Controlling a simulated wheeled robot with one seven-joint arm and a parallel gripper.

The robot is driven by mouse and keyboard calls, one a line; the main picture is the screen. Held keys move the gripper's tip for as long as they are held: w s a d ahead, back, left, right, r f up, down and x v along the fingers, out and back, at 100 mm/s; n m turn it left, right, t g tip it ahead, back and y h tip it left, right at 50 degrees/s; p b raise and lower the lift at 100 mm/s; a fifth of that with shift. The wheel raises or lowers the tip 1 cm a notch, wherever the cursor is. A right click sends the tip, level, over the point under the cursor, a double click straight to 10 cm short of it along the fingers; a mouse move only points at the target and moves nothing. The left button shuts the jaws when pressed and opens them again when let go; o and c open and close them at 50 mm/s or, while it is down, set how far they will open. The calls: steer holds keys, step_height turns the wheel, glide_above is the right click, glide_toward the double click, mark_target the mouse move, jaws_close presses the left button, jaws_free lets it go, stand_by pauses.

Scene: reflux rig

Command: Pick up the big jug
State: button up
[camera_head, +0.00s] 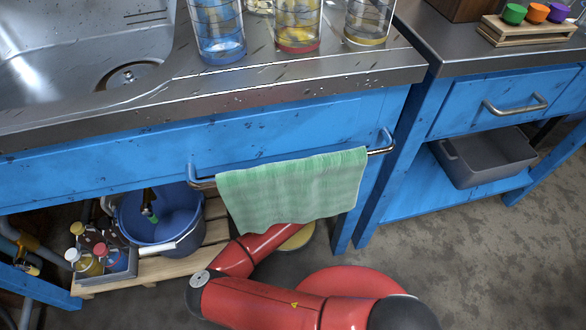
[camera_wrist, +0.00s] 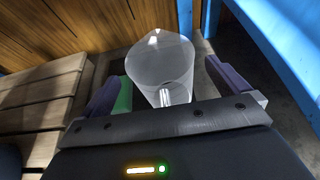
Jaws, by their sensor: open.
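A large clear, see-through vessel (camera_wrist: 160,68), which looks like the big jug, stands under the bench in the wrist view. My gripper (camera_wrist: 170,88) is open, with one finger to the left of the jug and one to the right. The near part of the jug lies between the fingers, and I see no clear contact. In the head view my red arm reaches under the counter, and the gripper and the jug are hidden behind the towel and bench front.
A green towel (camera_head: 292,190) hangs on a rail above my arm. A blue bucket (camera_head: 163,228) and a crate of bottles (camera_head: 122,268) stand on a wooden pallet (camera_head: 213,238) to the left. A blue bench leg (camera_wrist: 211,18) is close right of the jug. Glass vessels (camera_head: 217,30) stand on the counter.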

steer(key=x, duration=0.4)
steer(key=shift+a+f+b, duration=0.1)
steer(key=shift+b, duration=0.25)
steer(key=c, duration=1)
step_height(320, 180, up, 10)
steer(key=p, duration=0.3)
